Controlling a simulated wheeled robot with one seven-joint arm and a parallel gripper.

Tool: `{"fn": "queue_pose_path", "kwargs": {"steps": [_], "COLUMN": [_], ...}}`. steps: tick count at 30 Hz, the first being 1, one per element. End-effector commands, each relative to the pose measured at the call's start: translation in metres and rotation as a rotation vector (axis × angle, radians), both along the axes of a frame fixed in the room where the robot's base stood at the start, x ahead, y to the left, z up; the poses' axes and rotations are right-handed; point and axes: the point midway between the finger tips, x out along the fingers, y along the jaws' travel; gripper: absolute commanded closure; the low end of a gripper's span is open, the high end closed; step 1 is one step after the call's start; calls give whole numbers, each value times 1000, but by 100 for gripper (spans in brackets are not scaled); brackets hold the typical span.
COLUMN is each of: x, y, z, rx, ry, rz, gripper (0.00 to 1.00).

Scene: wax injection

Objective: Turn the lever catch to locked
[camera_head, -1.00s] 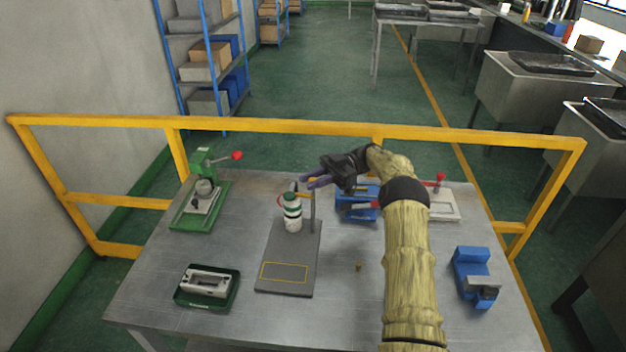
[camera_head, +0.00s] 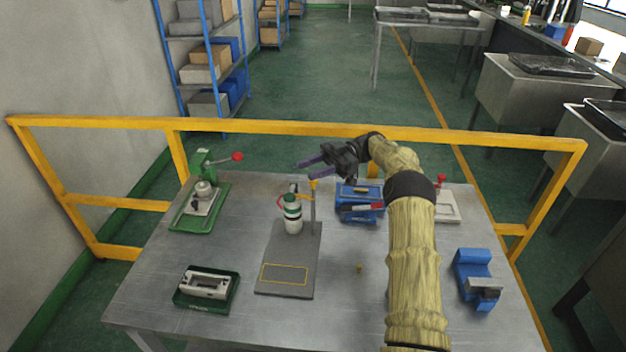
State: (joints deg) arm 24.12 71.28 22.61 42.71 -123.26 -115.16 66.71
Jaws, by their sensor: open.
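A grey stand (camera_head: 288,283) with a yellow outlined rectangle sits mid-table. At its back are a white and green bottle-shaped body (camera_head: 292,215) with a red loop at its left, and a thin upright post (camera_head: 313,208). A small yellow piece (camera_head: 314,184) shows at the post top; it may be the lever catch, but its lock position is too small to tell. My gripper (camera_head: 304,171) is open and empty, its two purple fingers pointing left, just above the yellow piece in the picture. I cannot tell the depth gap between them.
A green press (camera_head: 203,200) with a red knob stands at back left, a green tray (camera_head: 207,306) at front left. A blue device (camera_head: 358,202) with a red-handled lever is right of the stand, near my arm. A blue vise (camera_head: 477,280) stands right. A yellow rail (camera_head: 270,125) runs behind.

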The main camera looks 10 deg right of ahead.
Motion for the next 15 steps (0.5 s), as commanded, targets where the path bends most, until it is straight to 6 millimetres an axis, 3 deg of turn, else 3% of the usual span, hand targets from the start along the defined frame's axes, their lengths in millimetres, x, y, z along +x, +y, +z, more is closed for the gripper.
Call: {"fn": "queue_pose_path", "kwargs": {"steps": [6,15], "x": [0,0], "y": [0,0], "z": [42,59], "rx": [1,0], "ry": [-5,-1], "rz": [-1,0], "gripper": [59,59]}}
